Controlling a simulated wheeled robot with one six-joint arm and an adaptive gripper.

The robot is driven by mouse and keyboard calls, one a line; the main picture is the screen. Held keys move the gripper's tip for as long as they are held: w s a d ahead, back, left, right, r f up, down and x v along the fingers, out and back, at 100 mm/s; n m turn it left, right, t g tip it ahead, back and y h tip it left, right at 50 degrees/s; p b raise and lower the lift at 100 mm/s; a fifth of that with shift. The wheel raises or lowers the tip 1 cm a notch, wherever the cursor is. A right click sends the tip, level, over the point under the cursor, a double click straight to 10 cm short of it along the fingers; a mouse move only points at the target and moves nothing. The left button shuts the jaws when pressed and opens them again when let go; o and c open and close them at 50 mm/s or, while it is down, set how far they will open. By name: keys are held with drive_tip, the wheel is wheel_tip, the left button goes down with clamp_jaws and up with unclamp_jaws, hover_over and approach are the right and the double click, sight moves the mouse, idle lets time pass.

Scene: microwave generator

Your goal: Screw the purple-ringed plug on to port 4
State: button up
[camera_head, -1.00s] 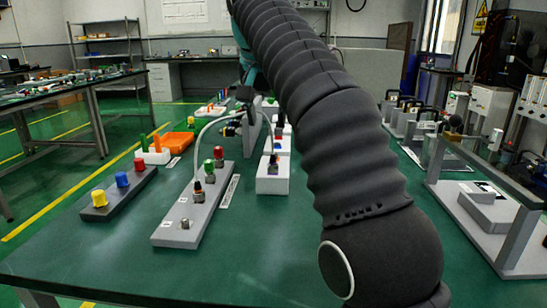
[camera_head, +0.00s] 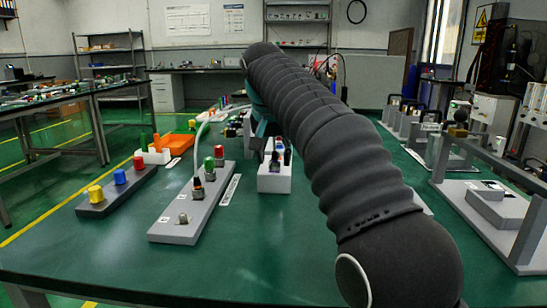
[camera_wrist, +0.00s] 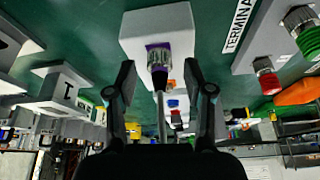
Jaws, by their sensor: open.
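The purple-ringed plug (camera_wrist: 158,57) stands in a white block (camera_wrist: 185,22) in the wrist view, its cable running down the picture between my fingers. My gripper (camera_wrist: 160,80) is open, one finger on each side of the plug and apart from it. In the head view the white block (camera_head: 273,184) is beside my arm, and dark finger parts hide most of the plug. The grey terminal strip (camera_head: 170,233) carries a bare silver port (camera_head: 183,218) at its near end. Plugs sit on its other visible ports. The port numbers are too small to read.
A dark strip (camera_head: 120,197) with yellow, blue and red caps lies to the left. An orange tray (camera_head: 181,142) is behind it. A grey frame (camera_head: 490,205) stands at the right. The green table is clear in front of the terminal strip.

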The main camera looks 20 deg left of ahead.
clamp_jaws()
drive_tip(key=shift+d+r+n+y+p, duration=0.1)
drive_tip(key=shift+r+n+y+p, duration=0.1)
drive_tip(key=shift+n+p, duration=0.35)
drive_tip(key=shift+d+r+n+y+p, duration=0.1)
drive_tip(key=shift+n+y+p, duration=0.1)
drive_tip(key=shift+n+p, duration=0.3)
drive_tip(key=shift+f+n+y+p, duration=0.25)
drive_tip(key=shift+n+p, duration=0.2)
drive_tip(key=shift+n, duration=0.3)
drive_tip(key=shift+a, duration=0.1)
unclamp_jaws()
